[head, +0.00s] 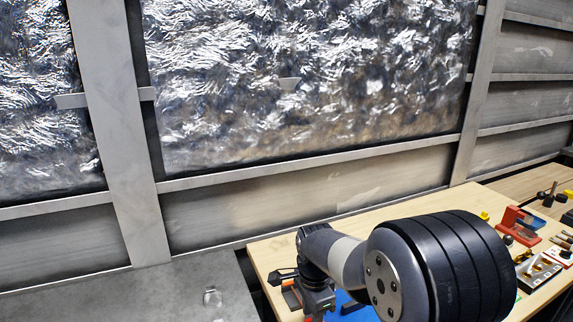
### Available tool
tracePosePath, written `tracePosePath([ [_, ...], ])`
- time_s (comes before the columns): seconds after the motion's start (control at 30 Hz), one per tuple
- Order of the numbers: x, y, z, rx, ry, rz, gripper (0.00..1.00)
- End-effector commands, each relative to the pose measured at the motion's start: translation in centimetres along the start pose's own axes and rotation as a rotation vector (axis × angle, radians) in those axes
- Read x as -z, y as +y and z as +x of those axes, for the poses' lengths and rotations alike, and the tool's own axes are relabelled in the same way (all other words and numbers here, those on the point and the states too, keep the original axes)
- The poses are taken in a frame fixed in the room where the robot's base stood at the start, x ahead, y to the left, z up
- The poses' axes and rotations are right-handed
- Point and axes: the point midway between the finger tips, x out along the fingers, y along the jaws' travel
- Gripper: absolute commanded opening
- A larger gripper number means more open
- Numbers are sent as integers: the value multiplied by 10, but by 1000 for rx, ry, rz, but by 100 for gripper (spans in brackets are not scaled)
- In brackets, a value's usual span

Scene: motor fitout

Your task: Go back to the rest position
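My arm reaches in from the lower right, with a large black ribbed joint in front. Its grey and white link runs left to a dark wrist over the wooden workbench (262,250). The dark end of the arm, where my gripper (318,300) is, points down near the bottom edge. Its fingers cannot be made out, and I cannot tell whether it holds anything. A blue surface (345,300) shows partly behind the arm. The rest of the bench there is hidden by my arm or cut off by the frame.
A red holder (518,222) stands on the bench at right. Near it lie a grey tray with small parts (538,270) and a yellow piece (484,216). A grey surface (130,295) at lower left holds a small clear object (212,297). A framed wall stands behind.

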Motion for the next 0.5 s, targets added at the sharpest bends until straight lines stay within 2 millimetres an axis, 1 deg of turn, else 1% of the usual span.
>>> tracePosePath([
  [0.03,0,0,6,-2,0,0,32],
  [0.1,0,0,10,-1,0,-6,32],
  [0.5,0,0,8,0,0,-36,32],
])
